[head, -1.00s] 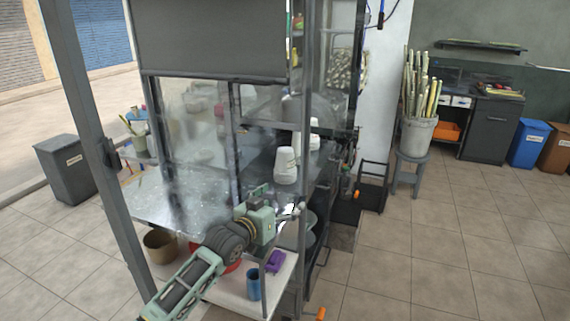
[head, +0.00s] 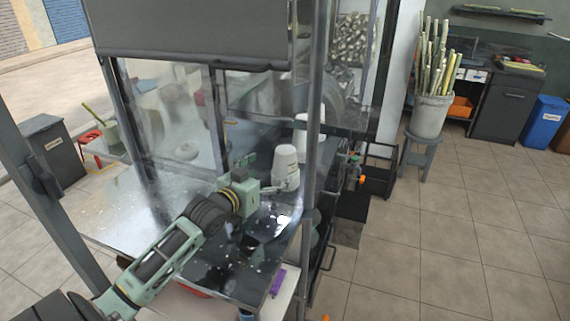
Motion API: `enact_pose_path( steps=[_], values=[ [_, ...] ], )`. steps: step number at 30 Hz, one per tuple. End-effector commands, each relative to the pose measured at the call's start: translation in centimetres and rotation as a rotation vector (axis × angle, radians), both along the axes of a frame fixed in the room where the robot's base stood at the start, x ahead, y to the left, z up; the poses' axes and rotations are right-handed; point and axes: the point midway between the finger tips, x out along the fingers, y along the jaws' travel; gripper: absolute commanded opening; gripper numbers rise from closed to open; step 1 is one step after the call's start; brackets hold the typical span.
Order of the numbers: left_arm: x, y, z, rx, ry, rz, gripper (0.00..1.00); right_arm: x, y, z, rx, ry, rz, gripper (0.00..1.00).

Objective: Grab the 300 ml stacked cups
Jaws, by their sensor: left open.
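A white stack of upside-down cups (head: 286,168) stands on the metal counter (head: 130,215) of the press stall, near its right edge. A second white stack (head: 307,140) stands just behind it, partly hidden by the stall's post. I cannot read which size either stack is. My left gripper (head: 264,176) is open and empty, just left of the nearer stack. One finger reaches close to the lower part of that stack; I cannot tell whether it touches. My right gripper is not in view.
A dark vertical post (head: 314,120) rises right of the stacks. Glass panels stand behind the counter. A purple object (head: 278,282) lies on a lower shelf. A bucket of cane (head: 431,115) stands on a stool at the right. The tiled floor there is open.

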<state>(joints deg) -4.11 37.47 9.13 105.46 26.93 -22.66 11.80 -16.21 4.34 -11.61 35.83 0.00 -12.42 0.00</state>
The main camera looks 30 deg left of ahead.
Motion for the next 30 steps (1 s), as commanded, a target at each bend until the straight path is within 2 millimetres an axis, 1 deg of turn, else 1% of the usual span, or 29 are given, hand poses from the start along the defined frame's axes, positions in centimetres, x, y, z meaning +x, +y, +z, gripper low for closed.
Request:
enact_pose_path(
  steps=[1, 3, 7, 11, 15, 18, 21, 27, 30],
  values=[
    [0.6, 0.1, 0.1, -0.002, -0.001, 0.001, 0.86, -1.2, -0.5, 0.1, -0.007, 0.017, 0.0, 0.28],
    [1.3, 0.1, -0.1, -0.002, 0.0, 0.001, 0.86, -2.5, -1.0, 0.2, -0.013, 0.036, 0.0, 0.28],
    [2.3, 0.0, -0.2, -0.001, 0.0, 0.001, 0.86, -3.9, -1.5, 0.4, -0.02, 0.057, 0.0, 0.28],
    [3.9, -0.2, -0.3, -0.002, 0.0, 0.001, 0.86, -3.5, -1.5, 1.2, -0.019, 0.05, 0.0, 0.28],
    [5.7, -0.3, -0.8, -0.001, 0.0, 0.001, 0.86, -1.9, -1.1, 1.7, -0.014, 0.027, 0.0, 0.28],
    [6.5, -0.2, -1.0, 0.0, 0.001, 0.001, 0.86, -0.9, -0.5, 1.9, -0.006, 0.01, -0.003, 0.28],
    [6.9, -0.3, -1.1, 0.0, 0.0, 0.0, 0.86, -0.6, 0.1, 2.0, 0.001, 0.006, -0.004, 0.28],
    [6.9, -0.3, -1.2, 0.001, 0.001, 0.0, 0.86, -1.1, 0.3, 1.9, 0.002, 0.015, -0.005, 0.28],
    [6.9, -0.3, -1.2, 0.001, 0.001, 0.0, 0.78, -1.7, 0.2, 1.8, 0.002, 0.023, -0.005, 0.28]
  ],
)
